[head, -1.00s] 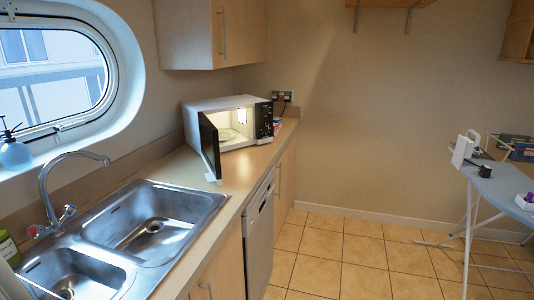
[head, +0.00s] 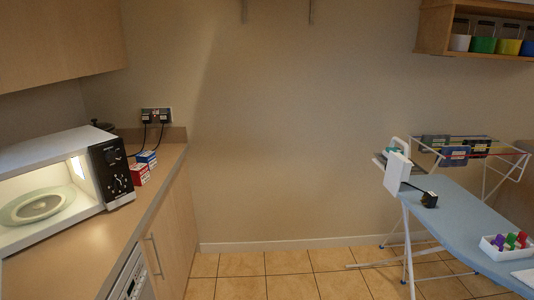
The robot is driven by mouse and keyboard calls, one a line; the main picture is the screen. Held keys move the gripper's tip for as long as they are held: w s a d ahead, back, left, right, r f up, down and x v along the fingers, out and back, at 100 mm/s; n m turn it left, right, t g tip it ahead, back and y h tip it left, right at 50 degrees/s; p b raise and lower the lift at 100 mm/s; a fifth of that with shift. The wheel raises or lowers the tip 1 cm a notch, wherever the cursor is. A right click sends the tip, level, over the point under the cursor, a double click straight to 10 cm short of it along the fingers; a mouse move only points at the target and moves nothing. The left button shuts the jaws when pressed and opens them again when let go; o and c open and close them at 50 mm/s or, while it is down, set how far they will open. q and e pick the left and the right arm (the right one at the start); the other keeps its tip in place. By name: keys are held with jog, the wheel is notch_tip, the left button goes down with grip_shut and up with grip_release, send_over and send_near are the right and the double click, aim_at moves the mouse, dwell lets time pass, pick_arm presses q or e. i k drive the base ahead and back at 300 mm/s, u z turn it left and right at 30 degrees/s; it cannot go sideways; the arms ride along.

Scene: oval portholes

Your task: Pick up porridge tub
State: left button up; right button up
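I cannot make out a porridge tub in the head view. A red-and-white box (head: 140,174) and a blue-and-white box (head: 147,158) stand on the counter just right of the microwave, and neither looks like a tub. A dark round item (head: 103,126) shows partly behind the microwave, and I cannot tell what it is. Neither of my grippers is in view.
The white microwave (head: 45,150) stands open and lit on the counter (head: 90,250), with a plate (head: 42,205) inside. At right are an ironing board (head: 455,215), a drying rack (head: 505,160) and a wall shelf (head: 432,30). The tiled floor (head: 290,275) between is clear.

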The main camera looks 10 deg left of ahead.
aim_at(149, 158)
jog(key=u, duration=0.05)
jog(key=i, duration=2.05)
jog(key=u, duration=1.4)
jog(key=i, duration=1.1)
jog(key=u, duration=1.25)
jog(key=i, duration=0.2)
jog(key=u, duration=0.15)
